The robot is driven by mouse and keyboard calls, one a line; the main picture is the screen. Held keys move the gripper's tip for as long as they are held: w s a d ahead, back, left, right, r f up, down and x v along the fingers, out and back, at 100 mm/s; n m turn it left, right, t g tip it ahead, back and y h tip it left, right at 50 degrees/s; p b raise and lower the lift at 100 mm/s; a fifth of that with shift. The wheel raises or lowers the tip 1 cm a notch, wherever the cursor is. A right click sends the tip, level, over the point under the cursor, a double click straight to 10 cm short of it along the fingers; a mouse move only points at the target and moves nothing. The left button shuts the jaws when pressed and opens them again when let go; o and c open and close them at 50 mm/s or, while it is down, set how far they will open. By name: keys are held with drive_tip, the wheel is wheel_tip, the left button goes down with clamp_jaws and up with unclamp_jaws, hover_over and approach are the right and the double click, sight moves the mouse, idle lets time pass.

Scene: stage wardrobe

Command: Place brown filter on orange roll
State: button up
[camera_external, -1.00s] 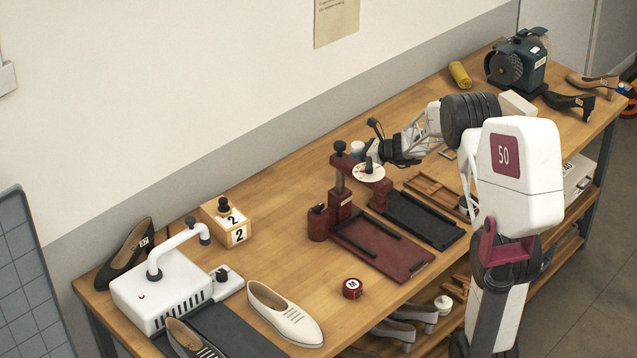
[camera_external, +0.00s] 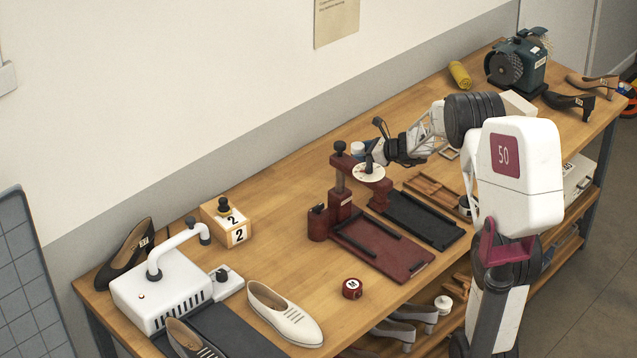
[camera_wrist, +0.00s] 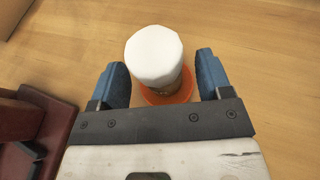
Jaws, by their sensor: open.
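In the wrist view a white faceted, round-topped piece (camera_wrist: 154,56) stands over an orange round base (camera_wrist: 178,90). A small brownish patch shows low on its side; I cannot tell whether this is the brown filter, nor how the parts touch. My gripper (camera_wrist: 160,82) is open, with one blue finger on each side of the white piece and visible gaps to it. In the external view my gripper (camera_external: 371,149) is behind the dark red press, near a small white top (camera_external: 357,147). The orange part is hidden there.
The dark red press (camera_external: 343,185) with its round white dial stands close in front of my gripper. A dark tray (camera_external: 430,222) and a wooden tray (camera_external: 430,190) lie to its right. A numbered wooden block (camera_external: 225,222) sits left; bare tabletop lies between.

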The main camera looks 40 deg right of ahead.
drive_tip(key=v, duration=1)
drive_tip(key=shift+d, duration=0.1)
idle(0.6)
